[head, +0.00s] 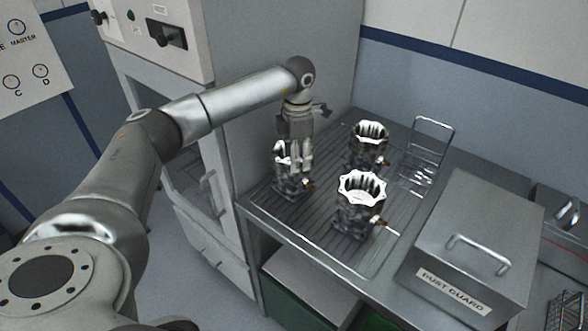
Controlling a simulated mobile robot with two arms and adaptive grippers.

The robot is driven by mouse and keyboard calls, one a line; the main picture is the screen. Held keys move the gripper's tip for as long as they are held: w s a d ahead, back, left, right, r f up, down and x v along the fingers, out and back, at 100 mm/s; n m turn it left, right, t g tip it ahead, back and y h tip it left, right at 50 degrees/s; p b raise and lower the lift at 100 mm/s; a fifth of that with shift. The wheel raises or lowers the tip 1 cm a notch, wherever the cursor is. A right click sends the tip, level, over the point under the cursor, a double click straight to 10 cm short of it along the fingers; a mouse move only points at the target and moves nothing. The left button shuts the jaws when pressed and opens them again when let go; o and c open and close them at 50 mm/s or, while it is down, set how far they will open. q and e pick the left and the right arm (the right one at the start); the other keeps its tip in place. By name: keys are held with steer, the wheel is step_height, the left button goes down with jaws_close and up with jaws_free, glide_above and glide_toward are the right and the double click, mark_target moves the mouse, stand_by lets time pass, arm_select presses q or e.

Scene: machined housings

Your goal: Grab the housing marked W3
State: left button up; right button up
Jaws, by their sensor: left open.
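Three machined housings with scalloped, bright rims stand on the ribbed metal drainboard. One housing (287,187) is at the left, one housing (368,140) at the back and one housing (359,205) at the front. I cannot read a W3 mark on any of them. My left gripper (300,168) points down at the left housing, with its fingers at that housing's upper right side. It is open and partly hides this housing. I cannot tell whether the fingers touch it. My right gripper is not in view.
A wire rack (425,155) stands at the back of the drainboard (318,232). A metal box labelled RUST GUARD (478,240) with a lid handle stands at the right. A tall grey cabinet (225,190) borders the drainboard's left edge.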

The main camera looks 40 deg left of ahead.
arm_select(q)
steer(key=f, duration=0.1)
steer(key=f+p, duration=0.1)
steer(key=f, duration=0.1)
steer(key=shift+s+d+f+p, duration=0.15)
steer(key=shift+d+p, duration=0.1)
steer(key=shift+p, duration=0.15)
steer(key=shift+f, duration=0.5)
steer(key=shift+c, duration=1.1)
jaws_close()
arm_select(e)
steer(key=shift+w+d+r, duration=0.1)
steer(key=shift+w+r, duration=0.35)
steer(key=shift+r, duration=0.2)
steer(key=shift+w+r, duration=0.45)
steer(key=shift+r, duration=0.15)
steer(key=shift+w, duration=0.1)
arm_select(q)
steer(key=shift+w+r, duration=0.15)
steer(key=shift+w, duration=0.1)
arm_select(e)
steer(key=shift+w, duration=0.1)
